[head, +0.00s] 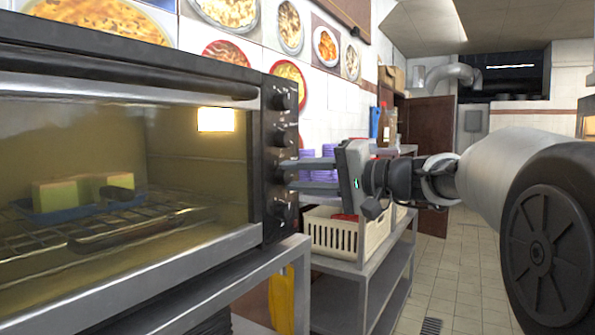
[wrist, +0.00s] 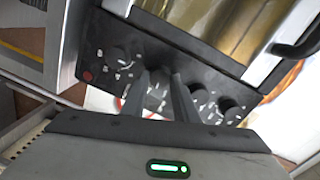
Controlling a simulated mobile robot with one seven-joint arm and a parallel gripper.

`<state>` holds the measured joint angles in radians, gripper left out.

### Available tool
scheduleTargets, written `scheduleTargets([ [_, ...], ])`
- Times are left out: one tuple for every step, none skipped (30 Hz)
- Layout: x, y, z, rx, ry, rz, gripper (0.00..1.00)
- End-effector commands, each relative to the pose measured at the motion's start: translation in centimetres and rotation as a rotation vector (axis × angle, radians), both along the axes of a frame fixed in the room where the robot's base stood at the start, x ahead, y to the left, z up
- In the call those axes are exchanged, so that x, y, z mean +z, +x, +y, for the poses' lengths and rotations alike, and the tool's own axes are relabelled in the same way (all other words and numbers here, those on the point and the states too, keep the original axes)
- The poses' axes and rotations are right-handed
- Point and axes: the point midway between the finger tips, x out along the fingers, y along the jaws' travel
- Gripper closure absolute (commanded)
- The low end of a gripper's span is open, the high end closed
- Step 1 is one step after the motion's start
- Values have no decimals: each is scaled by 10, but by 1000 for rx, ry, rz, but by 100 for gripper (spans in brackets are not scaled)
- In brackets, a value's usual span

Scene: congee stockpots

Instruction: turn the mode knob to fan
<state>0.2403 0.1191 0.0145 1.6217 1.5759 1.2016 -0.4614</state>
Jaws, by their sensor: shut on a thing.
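A toaster oven (head: 120,235) fills the left, with a dark control panel (head: 268,155) on its right side carrying a column of black knobs. My gripper (head: 290,176) reaches the panel from the right and its fingers are shut on the third knob from the top, which they largely hide. In the wrist view the fingertips (wrist: 160,84) are at the panel (wrist: 105,30), with other knobs on both sides (wrist: 118,57). The markings are too small to read, so I cannot tell which knob is the mode knob or where it points.
The oven's glass door is closed, with food on a blue tray (head: 75,210) inside. The oven stands on a metal table (head: 270,262). A metal shelf (head: 375,265) with a cream basket (head: 345,238) is behind my gripper.

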Motion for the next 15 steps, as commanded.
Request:
scheduleTargets([
  [1,0,-1,0,19,32,96],
  [1,0,-1,-1,32,51,96],
  [1,0,-1,0,48,75,96],
  [1,0,-1,0,59,91,96],
  [1,1,-1,0,69,107,96],
  [1,1,-1,0,83,126,96],
  [1,1,-1,-1,92,140,96],
  [1,1,-1,-1,101,153,96],
  [1,1,-1,-1,111,169,96],
  [0,1,-1,-1,117,179,96],
  [0,1,-1,-2,125,190,96],
  [0,1,-1,-1,133,201,96],
  [0,1,-1,-2,138,209,96],
  [0,1,-1,-1,142,216,96],
  [0,1,-1,-2,148,224,96],
])
